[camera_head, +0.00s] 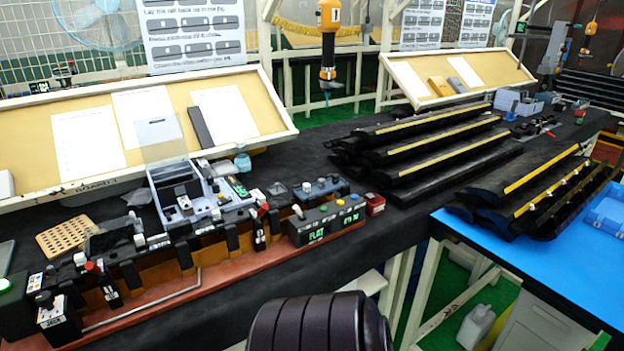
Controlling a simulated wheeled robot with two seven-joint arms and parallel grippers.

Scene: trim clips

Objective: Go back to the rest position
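Neither of my grippers shows in the head view. A dark ribbed rounded part at the bottom middle looks like a link of my own arm, and no fingers show on it. Long black trim pieces (440,150) with yellow stripes lie stacked on the dark bench. More striped trim pieces (535,190) lie at the right, by the blue table. A long fixture (150,265) with black clamps and a reddish base runs along the front left of the bench. Nothing is seen held.
The dark bench (390,230) has clear room right of the fixture. A grey-white bin (185,190) with parts stands behind the fixture. A blue table (540,265) is at the right. An orange and black power tool (329,45) hangs above the bench. Tilted boards (275,100) line the back.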

